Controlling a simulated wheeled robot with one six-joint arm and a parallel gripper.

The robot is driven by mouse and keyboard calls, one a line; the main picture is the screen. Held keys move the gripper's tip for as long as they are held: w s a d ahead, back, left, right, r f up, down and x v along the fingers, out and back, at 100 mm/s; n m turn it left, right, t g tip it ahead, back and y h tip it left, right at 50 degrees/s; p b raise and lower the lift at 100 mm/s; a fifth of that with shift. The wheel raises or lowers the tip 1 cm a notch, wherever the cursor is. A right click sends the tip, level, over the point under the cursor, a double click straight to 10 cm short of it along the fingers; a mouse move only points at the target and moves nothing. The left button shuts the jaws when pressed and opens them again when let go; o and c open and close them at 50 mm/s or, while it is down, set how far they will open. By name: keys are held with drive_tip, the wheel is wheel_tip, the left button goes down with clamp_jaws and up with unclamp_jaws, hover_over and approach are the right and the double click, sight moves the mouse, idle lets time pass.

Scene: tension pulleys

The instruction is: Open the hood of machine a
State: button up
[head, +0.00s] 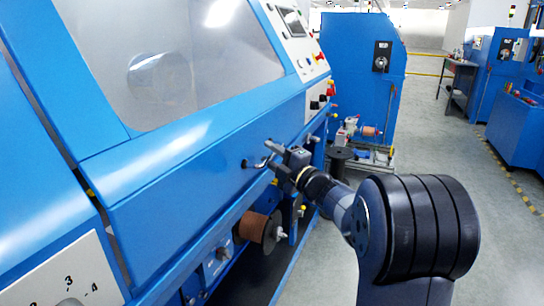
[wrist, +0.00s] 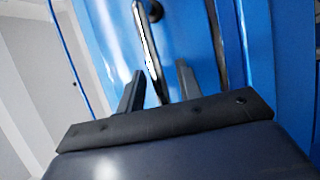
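The large blue machine with a clear window in its hood (head: 200,60) fills the left of the head view. A small metal handle (head: 262,160) sticks out from the hood's lower front panel. My gripper (head: 270,153) is at this handle, in front of the panel. In the wrist view, the handle (wrist: 148,45) is a shiny bar that runs down between the two dark fingers of my gripper (wrist: 158,85). The fingers are apart, with a gap on both sides of the bar. The hood looks closed.
A copper-coloured spool (head: 258,228) sits below the panel. A control panel (head: 298,40) with knobs is at the machine's right end. Another blue machine (head: 355,75) stands behind.

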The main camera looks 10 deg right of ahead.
drive_tip(key=shift+c, duration=0.5)
clamp_jaws()
